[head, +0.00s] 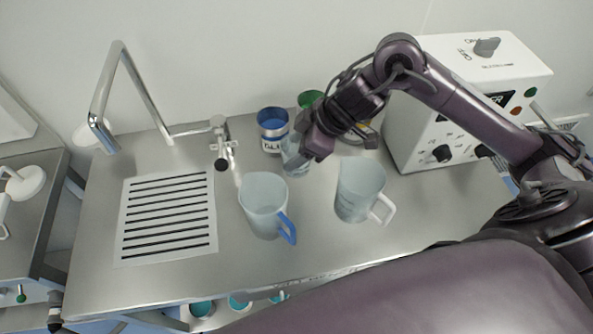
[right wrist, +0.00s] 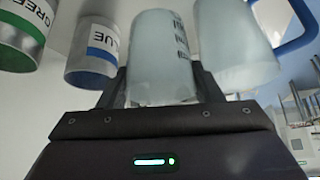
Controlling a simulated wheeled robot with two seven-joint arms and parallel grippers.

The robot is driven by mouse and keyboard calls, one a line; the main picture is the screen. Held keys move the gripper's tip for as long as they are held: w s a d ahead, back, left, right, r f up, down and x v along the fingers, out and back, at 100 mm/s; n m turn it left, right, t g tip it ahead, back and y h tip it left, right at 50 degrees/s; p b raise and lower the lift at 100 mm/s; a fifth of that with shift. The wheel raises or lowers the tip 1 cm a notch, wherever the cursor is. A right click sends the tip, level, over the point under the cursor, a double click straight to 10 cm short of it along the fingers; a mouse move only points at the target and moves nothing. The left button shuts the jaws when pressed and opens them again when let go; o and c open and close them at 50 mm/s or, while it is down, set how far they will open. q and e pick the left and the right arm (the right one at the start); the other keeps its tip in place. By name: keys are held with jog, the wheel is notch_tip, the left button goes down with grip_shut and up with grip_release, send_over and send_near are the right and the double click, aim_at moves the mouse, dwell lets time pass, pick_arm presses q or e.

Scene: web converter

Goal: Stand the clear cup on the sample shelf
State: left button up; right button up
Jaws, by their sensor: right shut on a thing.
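My right gripper (head: 308,146) is shut on the clear cup (head: 295,156), near the back of the steel counter. In the right wrist view the translucent cup (right wrist: 162,58), with dark markings on its side, sits between the two fingers of the gripper (right wrist: 162,92). I cannot tell whether its base touches the counter. No shelf labelled as the sample shelf is clear to me; teal-topped containers (head: 240,301) show below the counter's front edge, partly hidden by my body. My left gripper is not in view.
A blue-handled jug (head: 264,204) and a white-handled jug (head: 358,190) stand in front of the cup. A blue-labelled can (head: 272,130) and a green can (head: 310,98) stand behind. A white machine (head: 455,95) is at right, a tap (head: 105,100) and drain grate (head: 167,217) at left.

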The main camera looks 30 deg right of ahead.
notch_tip(320, 180, down, 8)
jog(key=shift+f, duration=0.25)
jog(key=shift+f, duration=0.15)
jog(key=o, duration=1)
jog(key=shift+c, duration=0.2)
